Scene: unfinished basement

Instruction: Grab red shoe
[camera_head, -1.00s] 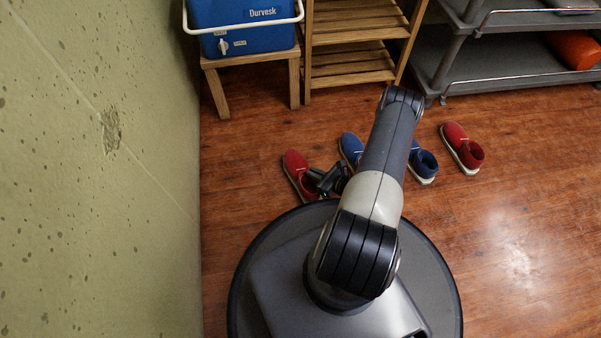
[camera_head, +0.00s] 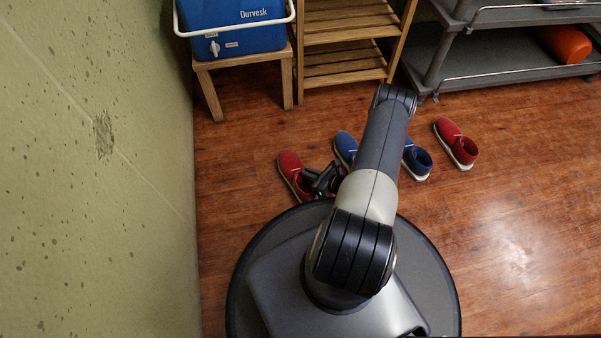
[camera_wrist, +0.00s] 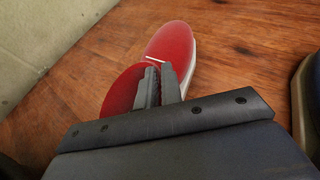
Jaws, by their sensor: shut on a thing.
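A red shoe (camera_head: 290,168) with a pale sole lies on the wood floor at the left, just beyond my base. It also shows in the wrist view (camera_wrist: 172,42), toe pointing away. My gripper (camera_head: 322,182) is at this shoe's heel end. In the wrist view my gripper (camera_wrist: 158,84) is shut on the shoe's side wall near the opening. The jaws hide part of the opening. A second red shoe (camera_head: 450,135) lies apart at the right.
Two blue shoes lie between the red ones: one (camera_head: 346,145) partly behind my arm, the other (camera_head: 418,163) right of it. A wall (camera_head: 100,200) stands at the left. A wooden stand (camera_head: 207,88) holds a blue cooler (camera_head: 235,40). Grey shelves (camera_head: 480,66) are at the back right. Floor at right is clear.

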